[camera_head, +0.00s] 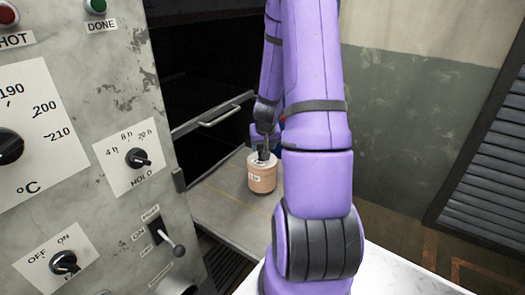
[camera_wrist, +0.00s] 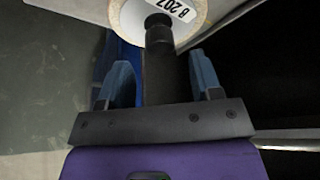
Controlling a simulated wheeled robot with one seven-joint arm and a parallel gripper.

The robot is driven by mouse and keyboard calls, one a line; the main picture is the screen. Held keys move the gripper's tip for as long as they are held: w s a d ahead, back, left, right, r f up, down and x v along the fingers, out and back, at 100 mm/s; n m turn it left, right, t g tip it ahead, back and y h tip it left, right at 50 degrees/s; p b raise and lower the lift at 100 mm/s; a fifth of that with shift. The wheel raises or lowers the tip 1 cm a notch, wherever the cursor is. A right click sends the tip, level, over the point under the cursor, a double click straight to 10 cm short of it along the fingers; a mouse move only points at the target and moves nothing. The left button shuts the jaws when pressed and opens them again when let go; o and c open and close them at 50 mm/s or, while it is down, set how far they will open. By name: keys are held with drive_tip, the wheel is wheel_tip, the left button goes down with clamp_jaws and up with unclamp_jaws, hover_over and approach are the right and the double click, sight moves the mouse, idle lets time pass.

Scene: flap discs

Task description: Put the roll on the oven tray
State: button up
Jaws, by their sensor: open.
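The roll (camera_head: 262,178) is a tan cylinder with a pale top and a label; it stands upright on the grey oven tray (camera_head: 220,212) in the head view. In the wrist view the pale end of the roll (camera_wrist: 190,30) shows a "B 207" label, with a dark rod (camera_wrist: 160,65) coming out of its centre. My gripper (camera_wrist: 162,78) is open, its blue fingers on either side of the rod with gaps between. In the head view my gripper (camera_head: 267,138) is just above the roll, partly hidden by my purple arm.
The oven's dark opening (camera_head: 195,60) is behind the tray, with a handled panel (camera_head: 220,115) beside it. A control panel (camera_head: 95,110) with knobs and a lever stands at the left. A light metal surface (camera_head: 395,270) is in front right.

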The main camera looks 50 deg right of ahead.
drive_tip(key=s+a+r+n+t+y, duration=0.15)
drive_tip(key=a+r+n, duration=0.25)
drive_tip(key=a+r, duration=1.75)
drive_tip(key=s+a+r+n, duration=0.2)
drive_tip(key=s+a+r, duration=0.2)
drive_tip(key=s+a, duration=0.2)
drive_tip(key=s+a+r+n+y, duration=0.1)
drive_tip(key=s+a+r+n, duration=0.1)
drive_tip(key=s+a+r, duration=0.3)
drive_tip(key=s+a, duration=0.1)
drive_tip(key=s, duration=0.2)
drive_tip(key=shift+s+a+r, duration=0.2)
drive_tip(key=shift+s+a, duration=0.05)
drive_tip(key=shift+a, duration=0.05)
drive_tip(key=shift+y, duration=0.25)
